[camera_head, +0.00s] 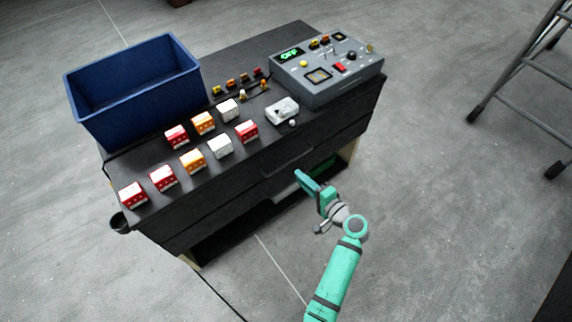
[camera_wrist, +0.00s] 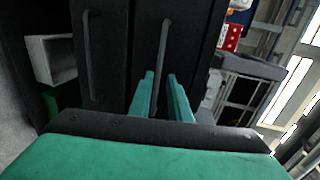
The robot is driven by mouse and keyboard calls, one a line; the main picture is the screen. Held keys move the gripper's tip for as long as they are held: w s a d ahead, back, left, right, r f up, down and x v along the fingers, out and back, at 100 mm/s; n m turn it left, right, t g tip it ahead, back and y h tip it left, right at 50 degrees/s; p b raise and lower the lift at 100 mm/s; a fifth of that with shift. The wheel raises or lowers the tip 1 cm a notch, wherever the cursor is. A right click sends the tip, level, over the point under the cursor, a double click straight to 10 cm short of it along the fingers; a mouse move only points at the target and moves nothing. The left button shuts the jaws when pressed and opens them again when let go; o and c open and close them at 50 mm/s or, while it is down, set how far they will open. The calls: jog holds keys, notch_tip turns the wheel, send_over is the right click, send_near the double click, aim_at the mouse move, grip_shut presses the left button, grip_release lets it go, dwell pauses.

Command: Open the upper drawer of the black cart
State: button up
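The black cart (camera_head: 190,205) stands in the middle of the head view with its drawer fronts facing me. In the wrist view, which is turned sideways, the upper drawer (camera_wrist: 185,40) is the right-hand front, with a long dark bar handle (camera_wrist: 162,45). The lower drawer (camera_wrist: 110,70) is to its left with its own handle (camera_wrist: 89,60). Both drawers look shut. My gripper (camera_head: 301,177) is at the cart's front; in the wrist view its teal fingers (camera_wrist: 161,76) are apart, with the upper handle showing between them. I cannot tell whether they touch it.
On the cart top are a blue bin (camera_head: 135,95), several red, yellow and white blocks (camera_head: 192,160), and a grey control box (camera_head: 330,70). An open shelf (camera_head: 230,235) lies below the drawers. A ladder (camera_head: 530,70) stands at right. Floor beside the cart is clear.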

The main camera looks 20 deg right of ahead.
aim_at(286, 164)
jog(key=x, duration=0.9)
jog(key=shift+w+a+f, duration=0.1)
jog(key=shift+w, duration=0.15)
jog(key=shift+c, duration=0.3)
grip_shut()
